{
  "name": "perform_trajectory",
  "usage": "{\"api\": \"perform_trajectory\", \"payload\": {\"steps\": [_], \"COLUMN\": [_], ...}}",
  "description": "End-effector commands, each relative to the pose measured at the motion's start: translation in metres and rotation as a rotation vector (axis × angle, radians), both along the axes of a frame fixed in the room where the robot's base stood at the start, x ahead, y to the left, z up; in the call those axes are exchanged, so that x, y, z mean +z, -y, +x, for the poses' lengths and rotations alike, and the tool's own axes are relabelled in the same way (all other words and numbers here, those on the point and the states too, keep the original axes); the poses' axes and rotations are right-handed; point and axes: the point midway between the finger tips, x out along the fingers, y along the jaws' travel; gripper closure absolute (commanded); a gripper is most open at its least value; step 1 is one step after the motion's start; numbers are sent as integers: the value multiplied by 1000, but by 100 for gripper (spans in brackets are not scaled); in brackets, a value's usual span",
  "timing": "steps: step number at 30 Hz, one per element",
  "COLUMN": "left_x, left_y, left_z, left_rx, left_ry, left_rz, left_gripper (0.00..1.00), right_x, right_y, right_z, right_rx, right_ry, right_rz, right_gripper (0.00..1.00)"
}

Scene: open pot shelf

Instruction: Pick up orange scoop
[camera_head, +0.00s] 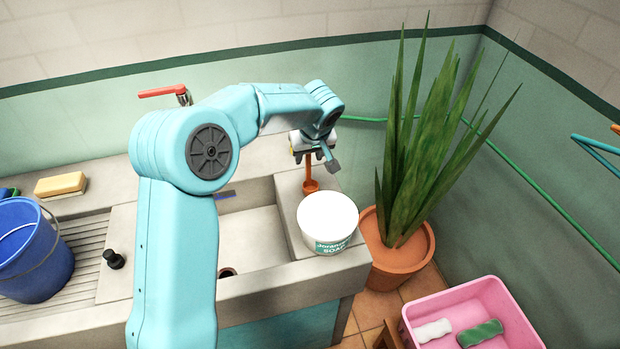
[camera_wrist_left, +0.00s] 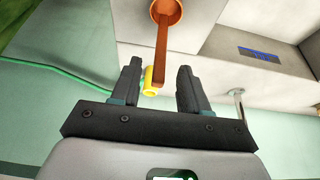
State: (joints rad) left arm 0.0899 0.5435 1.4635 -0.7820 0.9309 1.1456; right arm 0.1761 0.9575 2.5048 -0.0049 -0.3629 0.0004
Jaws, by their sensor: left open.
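The orange scoop (camera_head: 310,186) stands on the sink's right ledge, its thin handle pointing up towards my left gripper (camera_head: 314,150). In the left wrist view the scoop's round cup (camera_wrist_left: 166,10) is at the top edge, partly cut off. Its handle (camera_wrist_left: 162,45) runs down between the two dark fingers of my left gripper (camera_wrist_left: 160,70). The fingers are apart, with a gap on both sides of the handle. A small yellow piece (camera_wrist_left: 149,82) shows beside the handle; I cannot tell whether it belongs to the scoop. My right gripper is not in view.
A white soap tub (camera_head: 327,218) stands close in front of the scoop. A potted plant (camera_head: 398,255) is to the right, with a pink crate (camera_head: 470,293) below. A blue bucket (camera_head: 32,255) and yellow sponge (camera_head: 60,185) are left. The sink basin (camera_head: 250,245) lies beside the ledge.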

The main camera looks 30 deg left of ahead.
Motion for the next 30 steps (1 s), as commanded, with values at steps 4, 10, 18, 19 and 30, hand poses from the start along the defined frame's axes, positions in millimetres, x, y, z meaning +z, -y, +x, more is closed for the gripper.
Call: {"api": "perform_trajectory", "payload": {"steps": [4, 10, 18, 19, 30], "left_x": [-18, -22, -22, -22, -20], "left_y": [-6, -7, -7, -7, -7], "left_z": [6, 8, 8, 8, 8], "left_rx": [1, 0, 0, 0, 0], "left_ry": [-3, 0, 0, 0, -1], "left_rz": [0, 0, 0, 0, 0], "left_gripper": [55, 55, 100, 100, 100], "right_x": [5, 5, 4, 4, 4], "right_y": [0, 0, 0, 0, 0], "right_z": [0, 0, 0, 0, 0], "right_rx": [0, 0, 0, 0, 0], "right_ry": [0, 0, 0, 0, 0], "right_rz": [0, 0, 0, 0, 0], "right_gripper": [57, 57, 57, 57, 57]}}
